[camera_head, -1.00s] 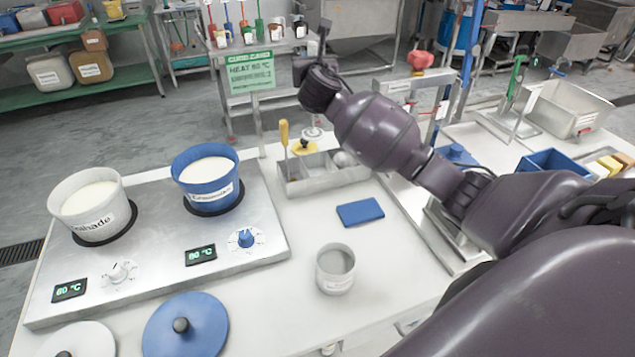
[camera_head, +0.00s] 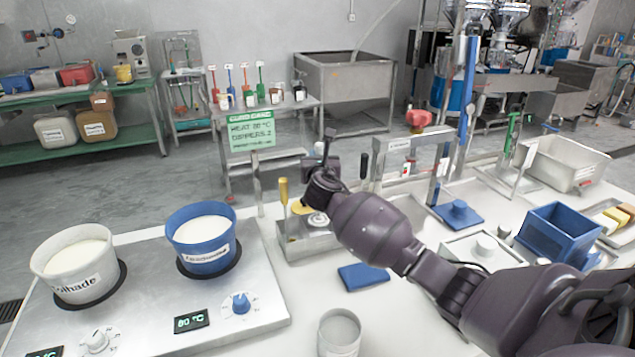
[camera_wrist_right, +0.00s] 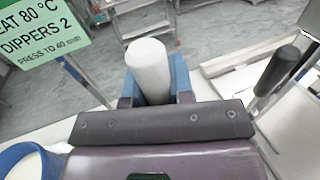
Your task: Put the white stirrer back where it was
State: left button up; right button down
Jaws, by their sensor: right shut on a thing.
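My right gripper (camera_wrist_right: 150,85) is shut on the white stirrer (camera_wrist_right: 150,65), whose thick white handle stands between the blue fingers in the wrist view. In the head view my right gripper (camera_head: 326,172) hangs over the grey divided caddy (camera_head: 308,248) on the white bench. A pale round piece (camera_head: 318,219) shows below it at the caddy; it may be the stirrer's lower end. The wrist hides part of the caddy, and I cannot tell whether the stirrer touches it. My left gripper is not in view.
A yellow-handled tool (camera_head: 283,192) stands in the caddy's left part. A blue pad (camera_head: 363,277) and a grey cup (camera_head: 339,332) are in front. The hotplate (camera_head: 240,328) with a white pot (camera_head: 78,262) and a blue pot (camera_head: 201,236) is left. A green sign (camera_head: 251,132) stands behind.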

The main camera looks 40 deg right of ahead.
pick_arm(q)
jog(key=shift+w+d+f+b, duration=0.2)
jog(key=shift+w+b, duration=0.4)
jog(key=shift+b, duration=0.2)
pick_arm(e)
notch_tip(320, 180, down, 6)
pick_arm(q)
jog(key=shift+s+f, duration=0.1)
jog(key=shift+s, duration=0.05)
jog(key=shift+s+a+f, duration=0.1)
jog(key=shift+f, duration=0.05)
pick_arm(e)
jog(key=c, duration=1)
grip_release()
jog(key=shift+f, duration=0.1)
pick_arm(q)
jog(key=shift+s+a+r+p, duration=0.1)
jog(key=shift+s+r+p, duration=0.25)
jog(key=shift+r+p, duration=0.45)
pick_arm(e)
jog(key=v, duration=1.2)
